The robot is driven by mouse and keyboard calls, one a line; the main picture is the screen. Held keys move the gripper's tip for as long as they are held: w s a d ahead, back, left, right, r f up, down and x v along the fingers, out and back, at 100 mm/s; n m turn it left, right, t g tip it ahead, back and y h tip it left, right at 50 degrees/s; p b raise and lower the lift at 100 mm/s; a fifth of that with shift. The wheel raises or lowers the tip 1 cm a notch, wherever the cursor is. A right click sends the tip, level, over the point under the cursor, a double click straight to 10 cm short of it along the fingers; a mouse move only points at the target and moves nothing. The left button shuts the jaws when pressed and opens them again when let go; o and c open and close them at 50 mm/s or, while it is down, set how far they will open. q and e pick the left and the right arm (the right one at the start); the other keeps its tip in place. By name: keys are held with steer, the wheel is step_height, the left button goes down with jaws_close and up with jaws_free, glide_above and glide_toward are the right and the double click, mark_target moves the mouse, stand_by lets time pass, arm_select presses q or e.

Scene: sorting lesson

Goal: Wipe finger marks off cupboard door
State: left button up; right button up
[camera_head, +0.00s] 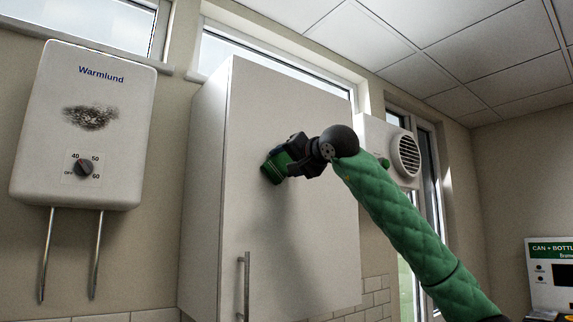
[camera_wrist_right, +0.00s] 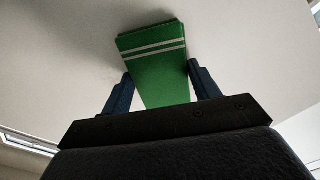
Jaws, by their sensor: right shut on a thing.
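The white cupboard door (camera_head: 290,240) fills the middle of the head view, with a vertical bar handle (camera_head: 244,285) low on its left side. My right gripper (camera_head: 284,163) is at the upper middle of the door, shut on a green cloth or pad (camera_head: 274,167). In the right wrist view the green pad (camera_wrist_right: 155,62) has two pale stripes and sits between the two fingers, its far end at or very near the white surface. I cannot tell for sure whether it touches. No finger marks are clear on the visible door; the pad and gripper hide part of it. My left gripper is not in view.
A white Warmlund water heater (camera_head: 85,125) with a dark smudge and a dial hangs left of the cupboard, two pipes below it. A white vent unit (camera_head: 390,150) is on the right behind my arm. A can and bottle machine (camera_head: 550,275) stands at the far right.

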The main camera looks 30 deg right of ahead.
steer(key=d+p, duration=0.2)
steer(key=d, duration=0.5)
steer(key=shift+a, duration=3.5)
steer(key=shift+s, duration=0.1)
steer(key=shift+s+f, duration=0.1)
steer(key=shift+s, duration=0.65)
steer(key=shift+s+d+b, duration=0.15)
steer(key=shift+s+b, duration=0.1)
steer(key=shift+s, duration=0.8)
steer(key=shift+s+d+b, duration=0.1)
steer(key=shift+s+b, duration=0.1)
steer(key=shift+s, duration=0.85)
steer(key=shift+s+d, duration=0.1)
steer(key=shift+s, duration=1.4)
